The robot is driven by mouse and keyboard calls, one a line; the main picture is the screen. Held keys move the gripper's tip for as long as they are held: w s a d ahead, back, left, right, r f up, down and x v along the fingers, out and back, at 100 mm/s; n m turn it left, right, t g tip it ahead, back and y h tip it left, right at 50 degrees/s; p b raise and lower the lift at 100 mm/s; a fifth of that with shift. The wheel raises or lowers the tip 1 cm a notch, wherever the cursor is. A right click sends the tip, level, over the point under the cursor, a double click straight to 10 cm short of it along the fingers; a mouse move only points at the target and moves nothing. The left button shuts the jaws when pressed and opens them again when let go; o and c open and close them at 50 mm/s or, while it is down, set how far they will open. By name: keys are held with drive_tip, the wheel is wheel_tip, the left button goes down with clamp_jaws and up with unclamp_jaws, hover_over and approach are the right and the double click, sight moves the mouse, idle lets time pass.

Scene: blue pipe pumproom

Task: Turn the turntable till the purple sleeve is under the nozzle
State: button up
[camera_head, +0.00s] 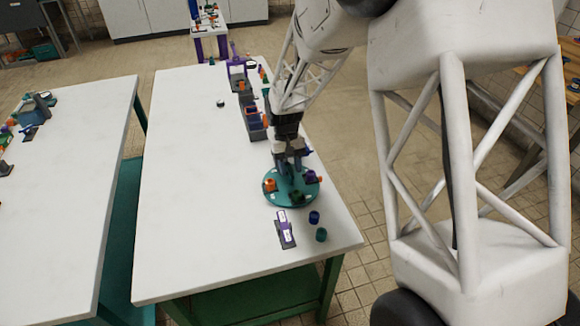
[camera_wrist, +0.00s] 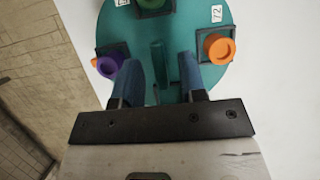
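The turntable (camera_head: 271,200) is a teal disc near the front right of the white table; it also shows in the wrist view (camera_wrist: 228,82). The purple sleeve (camera_wrist: 108,66) sits in a dark holder at its left in the wrist view, and at its right in the head view (camera_head: 311,176). An orange sleeve (camera_wrist: 220,48) and a green sleeve (camera_wrist: 152,3) sit in other holders. A teal upright post (camera_wrist: 158,62) stands near the disc's middle. My gripper (camera_wrist: 158,70) is open over the disc, with its fingers either side of the post and visible gaps. I cannot clearly identify the nozzle.
Grey bins (camera_head: 254,122) stand behind. The table's left half is mostly clear.

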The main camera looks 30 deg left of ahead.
clamp_jaws()
drive_tip(key=shift+n, duration=0.7)
drive_tip(key=shift+s+a+r+n+t+h, duration=0.1)
drive_tip(key=shift+n+t+h, duration=0.25)
drive_tip(key=shift+n, duration=0.55)
drive_tip(key=shift+n+t+h, duration=0.15)
drive_tip(key=shift+n+t, duration=0.4)
drive_tip(key=shift+n, duration=0.35)
drive_tip(key=shift+s+n+t, duration=0.1)
drive_tip(key=shift+n+t, duration=0.6)
drive_tip(key=shift+n, duration=1.2)
drive_tip(key=shift+s+n+t, duration=0.15)
drive_tip(key=shift+n+t, duration=0.65)
drive_tip(key=shift+n, duration=1.4)
drive_tip(key=shift+s+n+t+y, duration=0.1)
drive_tip(key=shift+n+t+y, duration=0.45)
drive_tip(key=shift+n, duration=1.45)
drive_tip(key=shift+n+t, duration=0.25)
drive_tip(key=shift+n, duration=0.15)
